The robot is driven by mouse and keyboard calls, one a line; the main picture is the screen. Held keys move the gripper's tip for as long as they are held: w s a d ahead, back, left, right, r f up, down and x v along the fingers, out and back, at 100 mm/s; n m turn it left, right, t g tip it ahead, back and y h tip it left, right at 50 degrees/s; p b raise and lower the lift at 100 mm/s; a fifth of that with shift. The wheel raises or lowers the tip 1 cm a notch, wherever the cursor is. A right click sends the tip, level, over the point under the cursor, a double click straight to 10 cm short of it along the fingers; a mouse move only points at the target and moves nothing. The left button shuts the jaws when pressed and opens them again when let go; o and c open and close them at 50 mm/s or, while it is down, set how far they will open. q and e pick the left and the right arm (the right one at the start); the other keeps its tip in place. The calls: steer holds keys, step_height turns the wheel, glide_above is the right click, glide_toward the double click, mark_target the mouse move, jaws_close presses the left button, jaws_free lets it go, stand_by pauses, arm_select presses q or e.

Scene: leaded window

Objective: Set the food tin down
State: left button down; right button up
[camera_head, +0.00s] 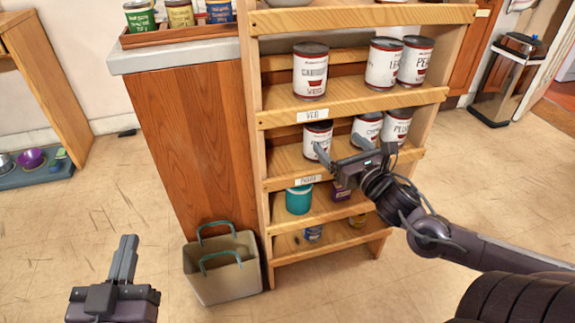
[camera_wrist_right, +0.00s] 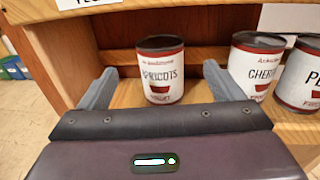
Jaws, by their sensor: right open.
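The food tin labelled "Apricots" (camera_head: 318,134) stands upright on the shelf's third-from-bottom board, at its left end, in the head view. In the right wrist view the tin (camera_wrist_right: 160,72) has a white label with red bands and a dark lid. My right gripper (camera_head: 342,150) is open in front of it. In the wrist view its fingers lie left and right of the tin, with gaps on both sides. My left gripper (camera_head: 124,260) is empty, its fingers together, low at the left over the floor.
A cherries tin (camera_wrist_right: 255,65) stands to the right on the same board, with another tin beside it. More tins stand on the board above (camera_head: 275,118). A teal container (camera_head: 299,200) is below. A grey bin (camera_head: 221,270) stands by the shelf's left foot.

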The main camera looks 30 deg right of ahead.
steer(key=s+a+f+m+g+y, duration=0.15)
steer(key=a+f+m, duration=0.25)
steer(key=a+m, duration=0.4)
steer(key=s+a+f+m+y, duration=0.2)
steer(key=s+a+f+m, duration=0.15)
steer(key=a+m, duration=0.5)
steer(key=s+a+r+m+t+y, duration=0.1)
steer(key=a+r+m+y, duration=0.2)
steer(key=a+r+m, duration=0.2)
steer(key=a+r+m+y, duration=0.3)
steer(key=a+r+m, duration=0.2)
steer(key=a+m, duration=0.4)
steer(key=a, duration=0.3)
steer(key=shift+s+a+t, duration=0.2)
steer(key=shift+s+t, duration=0.15)
steer(key=shift+f, duration=0.1)
